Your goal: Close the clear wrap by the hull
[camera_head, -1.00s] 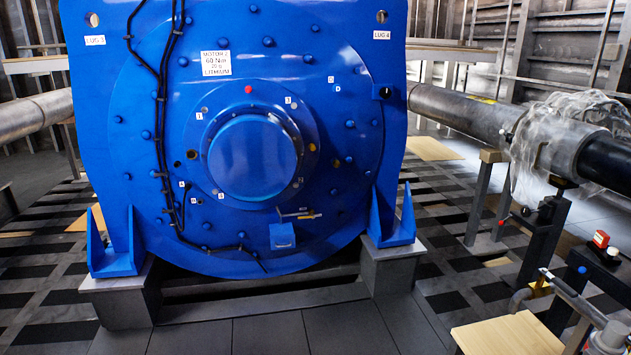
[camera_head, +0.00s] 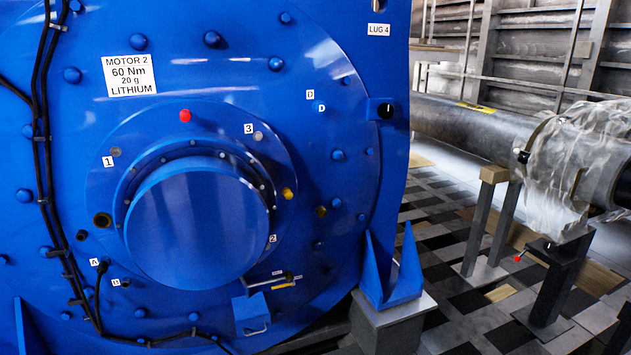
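The clear wrap (camera_head: 566,165) hangs crumpled around the dark pipe (camera_head: 455,122) at the right of the head view. Its lower part drapes below the pipe beside a dark support stand. I cannot tell whether its edges meet. The hull wall (camera_head: 535,50) of ribbed grey metal runs behind the pipe. Neither of my grippers shows in this view.
A big blue motor (camera_head: 330,210) labelled MOTOR 2 fills the left and middle. A dark stand (camera_head: 557,275) and a wood-topped post (camera_head: 487,215) stand under the pipe. A small red knob (camera_head: 517,259) sticks out there. Checkered floor (camera_head: 460,300) lies open between motor and stands.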

